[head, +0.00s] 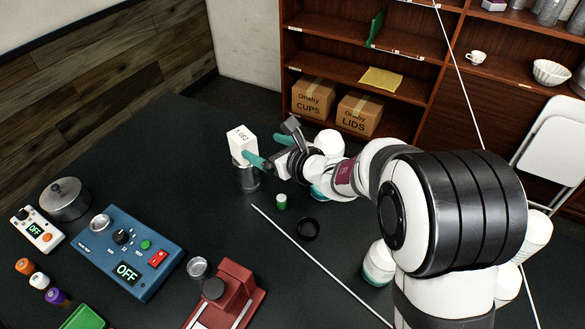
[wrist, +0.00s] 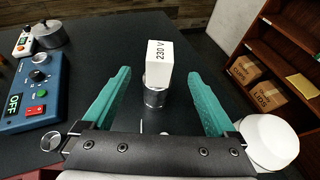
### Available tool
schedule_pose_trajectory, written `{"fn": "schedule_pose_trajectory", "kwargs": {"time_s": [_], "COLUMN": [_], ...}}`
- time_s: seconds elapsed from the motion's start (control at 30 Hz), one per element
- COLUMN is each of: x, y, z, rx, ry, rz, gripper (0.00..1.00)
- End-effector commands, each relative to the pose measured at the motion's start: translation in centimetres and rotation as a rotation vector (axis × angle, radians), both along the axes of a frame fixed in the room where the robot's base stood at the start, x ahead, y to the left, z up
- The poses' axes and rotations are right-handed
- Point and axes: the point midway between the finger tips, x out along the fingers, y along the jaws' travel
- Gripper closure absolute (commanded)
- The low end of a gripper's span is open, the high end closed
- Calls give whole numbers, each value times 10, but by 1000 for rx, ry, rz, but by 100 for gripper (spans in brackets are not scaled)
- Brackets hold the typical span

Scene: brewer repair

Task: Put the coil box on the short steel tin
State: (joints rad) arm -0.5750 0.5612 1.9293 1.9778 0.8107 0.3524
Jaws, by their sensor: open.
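The coil box, a white block (head: 241,140) marked "230 V", stands upright on top of a short steel tin (head: 247,180) on the dark table. In the wrist view the white box (wrist: 159,62) rests on the shiny tin (wrist: 156,96), between and ahead of my two teal fingers. My gripper (head: 259,154) is open beside the box, on its right in the head view. In the wrist view a gap shows between each finger and the box (wrist: 158,95). The rear of the tin is hidden.
A blue control unit (head: 127,252) reading OFF stands left on the table (head: 185,150). A lidded steel pot (head: 65,200) is at the far left. A red press-like stand (head: 228,295) is at the front.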

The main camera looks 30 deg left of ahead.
Motion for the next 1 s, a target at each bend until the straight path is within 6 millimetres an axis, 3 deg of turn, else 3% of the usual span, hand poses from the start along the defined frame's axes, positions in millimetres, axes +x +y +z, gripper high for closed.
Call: {"fn": "schedule_pose_trajectory", "kwargs": {"time_s": [0.13,0.23,0.33,0.4,0.5,0.63,0.73,1.0], "x": [-5,-38,-106,-155,-213,-256,-269,-269], "y": [-9,-49,-123,-183,-266,-339,-361,-364], "z": [14,53,71,61,36,16,12,11], "rx": [-12,-99,-304,-490,-752,-979,-1048,-1056], "ry": [-48,-239,-468,-566,-599,-544,-514,-510], "rz": [42,238,539,747,994,1182,1238,1248], "gripper": [8,8,8,8,8,8,8,8]}}
